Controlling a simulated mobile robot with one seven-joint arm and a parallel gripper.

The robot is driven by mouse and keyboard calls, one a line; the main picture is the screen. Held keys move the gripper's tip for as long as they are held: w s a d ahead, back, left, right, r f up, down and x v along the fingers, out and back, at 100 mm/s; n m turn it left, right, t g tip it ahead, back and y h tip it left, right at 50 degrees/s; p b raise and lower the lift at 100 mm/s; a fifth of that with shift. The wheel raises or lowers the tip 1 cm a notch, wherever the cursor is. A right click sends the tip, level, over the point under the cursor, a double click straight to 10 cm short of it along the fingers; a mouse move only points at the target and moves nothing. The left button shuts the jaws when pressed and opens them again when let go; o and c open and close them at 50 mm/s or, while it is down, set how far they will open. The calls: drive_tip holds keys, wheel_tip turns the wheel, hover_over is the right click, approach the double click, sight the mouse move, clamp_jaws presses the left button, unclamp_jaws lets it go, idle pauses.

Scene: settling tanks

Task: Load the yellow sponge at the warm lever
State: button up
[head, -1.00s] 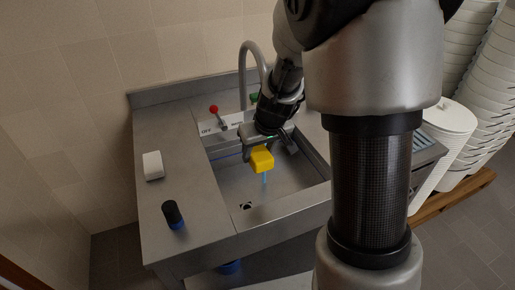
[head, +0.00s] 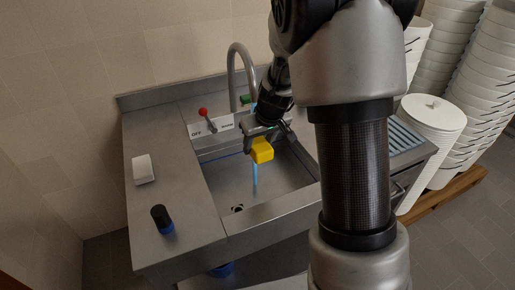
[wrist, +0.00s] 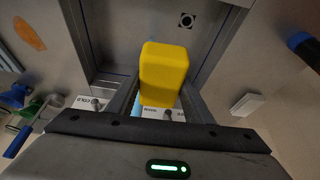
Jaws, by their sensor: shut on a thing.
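The yellow sponge (head: 262,150) is a block held over the sink basin, under the curved tap (head: 240,75). It also shows in the wrist view (wrist: 164,72), between the jaws. My gripper (head: 258,139) is shut on it. A red-knobbed lever (head: 207,120) stands on the back ledge, left of the tap, beside a label that appears to read OFF. A second label lies right of it, too small to read surely. A blue stream (head: 255,178) shows below the sponge. My arm hides part of the ledge and of the basin's right side.
The steel counter (head: 190,205) left of the basin holds a white block (head: 143,169) and a dark bottle with a blue base (head: 162,219). A drain (head: 237,208) is in the basin floor. White tubs (head: 480,70) are stacked at right.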

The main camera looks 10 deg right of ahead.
sight(256, 152)
drive_tip(key=w, duration=0.1)
drive_tip(key=w+d, duration=0.1)
drive_tip(key=w, duration=0.1)
drive_tip(key=w+f, duration=0.1)
drive_tip(key=w, duration=0.1)
drive_tip(key=shift+d+f, duration=0.1)
drive_tip(key=shift+d, duration=0.1)
drive_tip(key=shift+w+d+f, duration=0.1)
drive_tip(key=shift+w+d, duration=0.1)
drive_tip(key=shift+w, duration=0.55)
drive_tip(key=shift+w+d+f, duration=0.1)
drive_tip(key=shift+w+d, duration=0.1)
drive_tip(key=shift+w, duration=0.5)
drive_tip(key=shift+s, duration=0.15)
drive_tip(key=shift+s+a+b, duration=0.35)
drive_tip(key=shift+s+b, duration=0.15)
drive_tip(key=shift+s, duration=0.75)
drive_tip(key=shift+s+a+b, duration=0.4)
drive_tip(key=shift+s+b, duration=0.05)
drive_tip(key=shift+s, duration=0.8)
drive_tip(key=shift+s+a+b, duration=0.35)
drive_tip(key=shift+s+b, duration=0.15)
drive_tip(key=shift+s, duration=0.75)
